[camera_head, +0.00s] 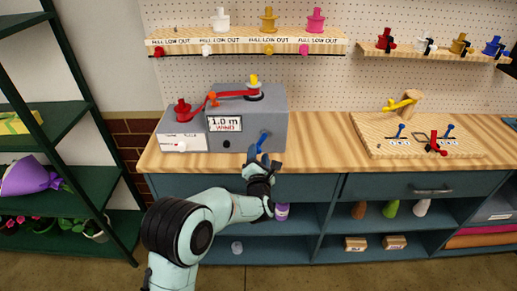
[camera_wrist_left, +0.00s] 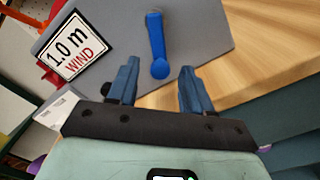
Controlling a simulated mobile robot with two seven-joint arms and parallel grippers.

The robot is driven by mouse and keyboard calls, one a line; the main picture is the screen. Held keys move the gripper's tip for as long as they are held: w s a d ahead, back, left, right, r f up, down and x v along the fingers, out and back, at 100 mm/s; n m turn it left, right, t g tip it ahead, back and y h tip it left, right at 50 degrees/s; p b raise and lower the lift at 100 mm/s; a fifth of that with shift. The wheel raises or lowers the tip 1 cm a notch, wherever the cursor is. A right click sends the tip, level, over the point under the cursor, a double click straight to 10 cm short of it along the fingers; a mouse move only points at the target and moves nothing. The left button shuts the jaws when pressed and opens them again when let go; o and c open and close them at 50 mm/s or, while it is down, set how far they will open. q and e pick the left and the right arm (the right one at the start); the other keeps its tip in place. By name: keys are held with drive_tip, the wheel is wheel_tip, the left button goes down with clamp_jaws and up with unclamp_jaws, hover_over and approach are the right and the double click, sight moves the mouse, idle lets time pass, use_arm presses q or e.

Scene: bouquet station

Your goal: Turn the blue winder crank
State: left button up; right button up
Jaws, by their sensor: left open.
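The blue winder crank (camera_head: 262,141) is on the front face of the grey winder box (camera_head: 270,118), right of the "1.0 m WIND" display (camera_head: 225,123). In the left wrist view the crank (camera_wrist_left: 155,40) is a blue arm with a rounded knob at its lower end. My left gripper (camera_head: 264,160) is just below and in front of the crank. In the left wrist view its two blue fingers (camera_wrist_left: 157,88) are open, with the crank's knob in line with the gap and just beyond the fingertips. Nothing is between the fingers. My right gripper is not in view.
A red ribbon runs from a red spool (camera_head: 182,107) to a yellow-topped post (camera_head: 253,86) on the box. A wooden board (camera_head: 375,146) with small levers lies on the right of the counter (camera_head: 315,153). The counter between is clear. A green shelf (camera_head: 60,120) stands left.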

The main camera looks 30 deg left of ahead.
sight(261, 142)
use_arm(q)
drive_tip(key=shift+x, duration=1.4)
clamp_jaws()
